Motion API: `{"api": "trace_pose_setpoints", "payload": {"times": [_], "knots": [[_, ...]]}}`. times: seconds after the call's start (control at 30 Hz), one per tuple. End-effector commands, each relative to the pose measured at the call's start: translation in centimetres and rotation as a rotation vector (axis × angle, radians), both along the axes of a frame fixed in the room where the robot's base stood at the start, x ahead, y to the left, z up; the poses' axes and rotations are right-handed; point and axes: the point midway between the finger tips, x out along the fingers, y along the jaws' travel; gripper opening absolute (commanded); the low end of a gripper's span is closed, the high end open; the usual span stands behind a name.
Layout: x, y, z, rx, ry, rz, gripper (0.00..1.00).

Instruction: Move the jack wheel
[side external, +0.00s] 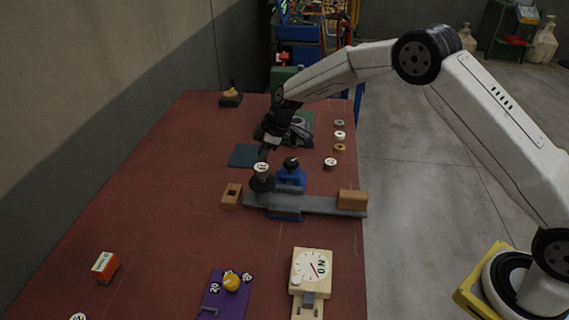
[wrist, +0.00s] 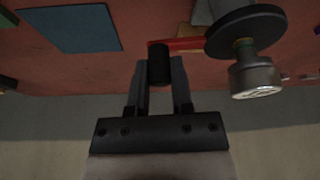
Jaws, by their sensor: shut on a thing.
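A black disc (wrist: 248,30), which looks like the jack wheel, is at the upper right of the wrist view. A metal cap (wrist: 255,76) sits at its middle. A red arm (wrist: 188,44) runs from the disc towards a black upright grip (wrist: 159,66). My gripper (wrist: 160,60) is shut on this black grip, with a finger on each side. In the side view the disc (side external: 262,185) with its pale-topped cap (side external: 261,169) stands at the left part of a grey bar. My gripper (side external: 265,153) is just above and behind it; the grip is too small to make out there.
The grey bar (side external: 325,206) carries a blue stand (side external: 291,180) and a wooden block (side external: 352,200). Another wooden block (side external: 232,196) is left of it. A dark blue mat (side external: 246,155) lies behind, and small rings line the right edge. The table's left side is mostly clear.

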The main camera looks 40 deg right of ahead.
Motion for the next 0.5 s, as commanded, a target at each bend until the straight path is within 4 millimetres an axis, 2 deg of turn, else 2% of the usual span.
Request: {"api": "trace_pose_setpoints", "payload": {"times": [0.5], "knots": [[1.5,3.5,0.1,0.0,-0.006,0.489,0.0]]}}
